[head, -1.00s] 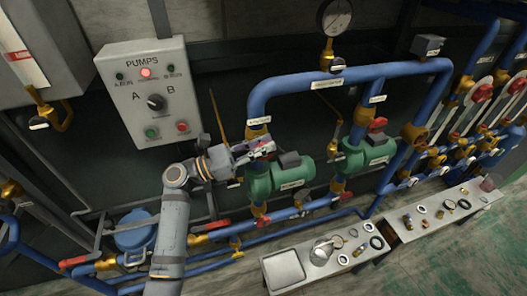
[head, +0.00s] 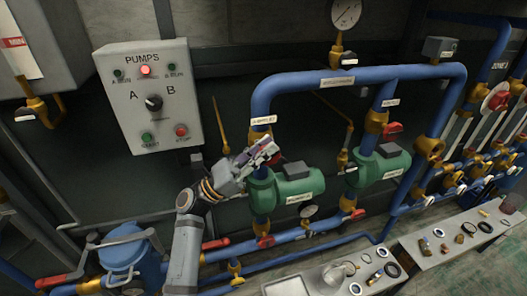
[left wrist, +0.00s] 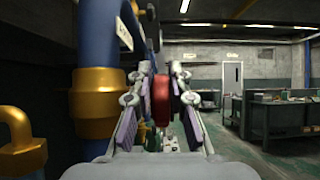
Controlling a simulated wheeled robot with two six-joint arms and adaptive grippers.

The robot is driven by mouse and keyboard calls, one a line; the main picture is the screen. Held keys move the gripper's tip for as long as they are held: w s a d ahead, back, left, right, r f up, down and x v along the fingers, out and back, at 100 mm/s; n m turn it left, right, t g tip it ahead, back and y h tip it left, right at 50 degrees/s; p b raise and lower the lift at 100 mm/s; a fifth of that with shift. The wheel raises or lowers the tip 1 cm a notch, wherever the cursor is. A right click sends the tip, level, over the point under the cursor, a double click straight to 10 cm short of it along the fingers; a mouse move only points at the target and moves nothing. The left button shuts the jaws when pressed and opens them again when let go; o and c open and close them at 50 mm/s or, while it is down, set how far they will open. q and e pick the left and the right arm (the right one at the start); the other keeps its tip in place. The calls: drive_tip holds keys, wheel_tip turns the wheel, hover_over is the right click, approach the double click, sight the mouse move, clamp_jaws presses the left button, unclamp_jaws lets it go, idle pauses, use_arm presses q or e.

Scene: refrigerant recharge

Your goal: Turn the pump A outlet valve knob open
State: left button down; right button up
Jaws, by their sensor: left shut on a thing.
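The pump A outlet valve knob (left wrist: 162,100) is red and sits between the fingers of my left gripper (left wrist: 160,108) in the left wrist view. In the head view my left gripper (head: 264,154) is at the pump A outlet pipe, just above the green pump A (head: 293,187), and hides most of the knob. The gripper is shut on the knob, its fingers on both sides of it. A brass valve body (left wrist: 97,103) on the blue outlet pipe (left wrist: 98,40) stands just left of the fingers. My right gripper is not in view.
Green pump B (head: 383,167) with a red valve knob (head: 393,128) stands to the right. The pumps panel (head: 150,97) is on the wall at left. A blue tank (head: 133,262) is below it. A bench (head: 420,252) with small parts stands at front right.

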use_arm(q)
drive_tip(key=c, duration=1.3)
unclamp_jaws()
drive_tip(key=shift+o, duration=0.2)
drive_tip(key=v, duration=1.2)
